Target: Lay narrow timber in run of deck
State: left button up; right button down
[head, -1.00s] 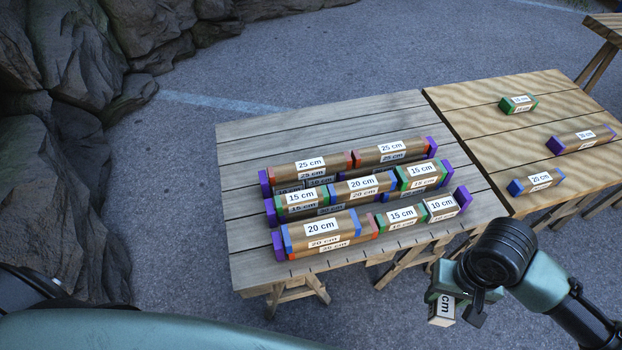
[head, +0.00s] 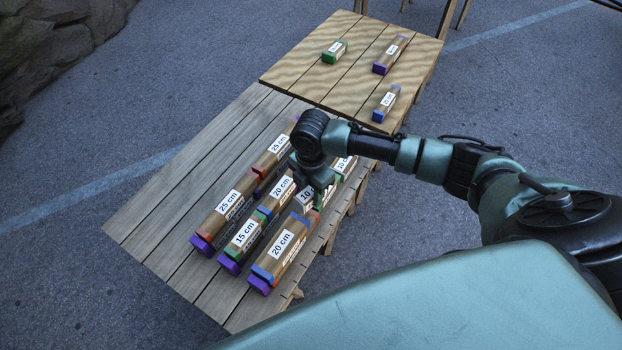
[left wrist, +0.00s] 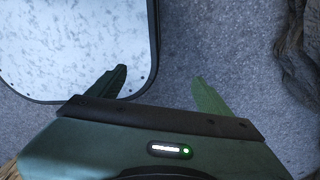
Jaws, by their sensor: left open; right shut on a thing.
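My right gripper (head: 318,188) is shut on a short timber marked 10 (head: 304,200) and holds it over the nearest row of the deck; whether it touches the timbers below I cannot tell. That row has a 20 cm timber with blue ends (head: 282,248) at its near end; its middle is hidden by the gripper. The middle row shows a 15 cm timber (head: 246,234) and a 20 cm timber (head: 281,188). The far row shows two 25 cm timbers (head: 230,204). My left gripper (left wrist: 160,82) is open and empty, seen only in the left wrist view.
The grey plank table (head: 150,215) bears the rows, with bare planks on its left. A lighter table (head: 300,70) adjoins it, with a green-ended timber (head: 334,52), a purple-ended one (head: 390,55) and a blue-ended one (head: 386,103). Rocks (head: 50,45) stand upper left.

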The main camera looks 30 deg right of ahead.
aim_at(311, 195)
jog(key=shift+w+d+r+n, duration=0.15)
jog(key=shift+w+n, duration=0.2)
jog(key=shift+n, duration=0.2)
jog(key=shift+w+d+r+n, duration=0.1)
jog(key=shift+w+n, duration=0.25)
jog(key=shift+n, duration=0.2)
jog(key=shift+w+d+f+n, duration=0.1)
jog(key=shift+n, duration=0.2)
jog(key=shift+f, duration=0.1)
notch_tip(311, 195, down, 4)
jog(key=b, duration=0.4)
jog(key=shift+f+b, duration=0.15)
jog(key=shift+b, duration=0.15)
jog(key=shift+f+b, duration=0.75)
jog(key=shift+f, duration=1.1)
pick_arm(q)
jog(key=f, duration=0.3)
jog(key=a+f, duration=0.1)
jog(key=f, duration=0.1)
jog(key=shift+w+f, duration=0.3)
jog(key=shift+w, duration=0.05)
jog(key=shift+r+p, duration=0.35)
jog(key=shift+r, duration=0.05)
jog(key=shift+f, duration=0.15)
pick_arm(e)
jog(key=shift+f, duration=0.35)
